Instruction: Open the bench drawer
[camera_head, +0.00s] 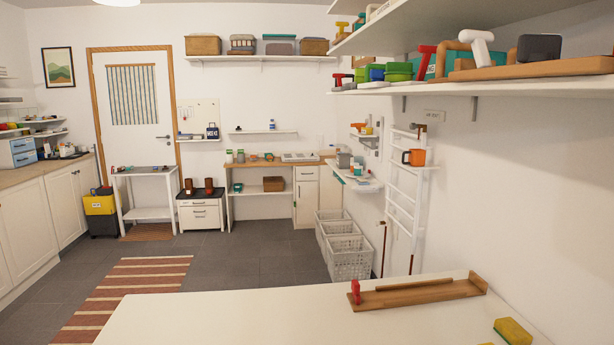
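A low white unit (202,225) with two drawer fronts and a dark top stands on the floor to the right of the door. Brown boots or similar objects (208,187) stand on its top. Its drawers look shut. Against the back wall, a wood-topped workbench (262,162) has a white drawer front (306,173) at its right end, above a cabinet door. That drawer also looks shut. I cannot tell which of these is the bench drawer. Neither of my grippers is in view.
A white table (250,318) fills the near foreground, with a wooden tray (420,294) and a yellow-green sponge (512,331). White baskets (348,256) stand by the right wall. A loaded shelf (480,86) juts out at upper right. Grey floor (240,255) lies open beyond the striped rug (130,290).

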